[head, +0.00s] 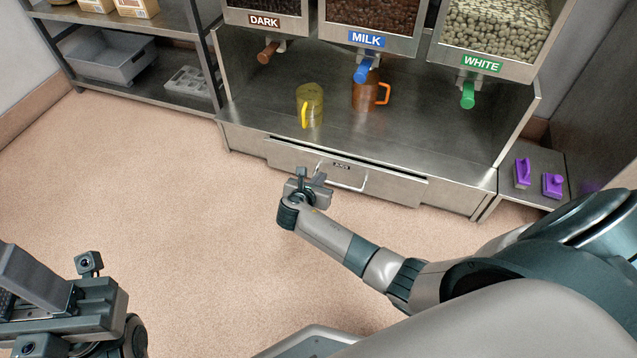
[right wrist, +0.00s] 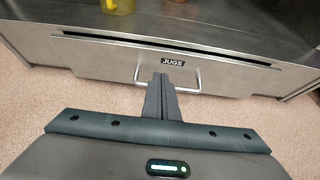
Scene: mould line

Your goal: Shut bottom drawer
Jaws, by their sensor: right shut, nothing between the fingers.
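The bottom drawer (head: 390,185) is a wide steel front low in the dispenser cabinet, with a JUGS label and a bar handle (head: 345,178). A dark gap runs along its top edge, so it stands slightly open. In the right wrist view the drawer front (right wrist: 110,62) fills the upper part, with the handle (right wrist: 197,82) below the label. My right gripper (head: 322,188) is shut and empty, its fingers (right wrist: 161,82) pointing at the handle's middle. I cannot tell whether they touch it. My left gripper (head: 95,300) is at the lower left, away from the drawer; its fingers are unclear.
A yellow jug (head: 310,105) and an orange-brown jug (head: 366,92) stand on the steel counter (head: 420,135) above the drawer. Dispensers with coloured taps hang over it. Purple tools (head: 522,173) lie on a side shelf at right. Shelving (head: 185,45) stands at left. The floor before the drawer is clear.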

